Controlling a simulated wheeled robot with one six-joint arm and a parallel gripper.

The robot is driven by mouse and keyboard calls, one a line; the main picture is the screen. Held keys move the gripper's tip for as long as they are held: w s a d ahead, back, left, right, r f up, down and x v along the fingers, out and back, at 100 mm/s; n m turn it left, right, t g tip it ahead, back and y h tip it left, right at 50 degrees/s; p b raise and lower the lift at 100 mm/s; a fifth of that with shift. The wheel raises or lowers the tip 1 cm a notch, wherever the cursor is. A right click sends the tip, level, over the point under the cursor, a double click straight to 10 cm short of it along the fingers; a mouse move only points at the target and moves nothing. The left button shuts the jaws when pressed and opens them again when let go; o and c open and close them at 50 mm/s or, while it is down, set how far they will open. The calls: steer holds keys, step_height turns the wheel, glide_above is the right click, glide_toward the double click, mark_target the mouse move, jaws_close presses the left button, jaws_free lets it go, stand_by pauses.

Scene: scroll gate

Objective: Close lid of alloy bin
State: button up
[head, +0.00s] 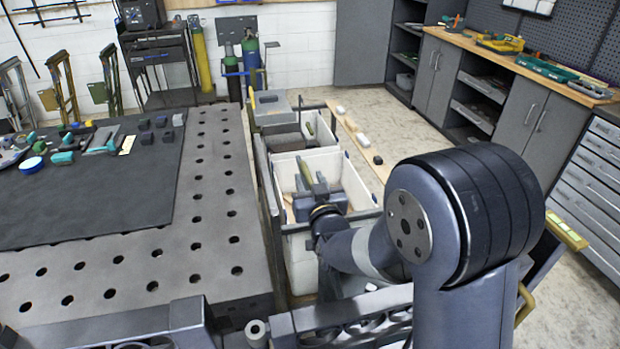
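A white open-topped bin (291,173) stands in a dark frame beside the perforated table. No label is readable, so I cannot tell whether this is the alloy bin. My gripper (312,178) is over or inside its opening, seen from behind, and hides part of the interior. A greenish long piece (307,165) shows in the bin just beyond my gripper. I cannot tell whether the fingers touch it or are apart. A dark narrow panel (264,168) stands along the bin's table side; it may be an opened lid, but this is unclear.
A second bin (318,127) stands behind, with a grey case-like object (270,106) near it. The perforated table (205,215) with a dark mat (100,200) and small tools is on the left. A board with small pieces (358,142) runs along the right. Open floor lies beyond.

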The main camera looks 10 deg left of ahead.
steer(key=shift+w, duration=0.1)
steer(key=shift+c, duration=0.3)
jaws_close()
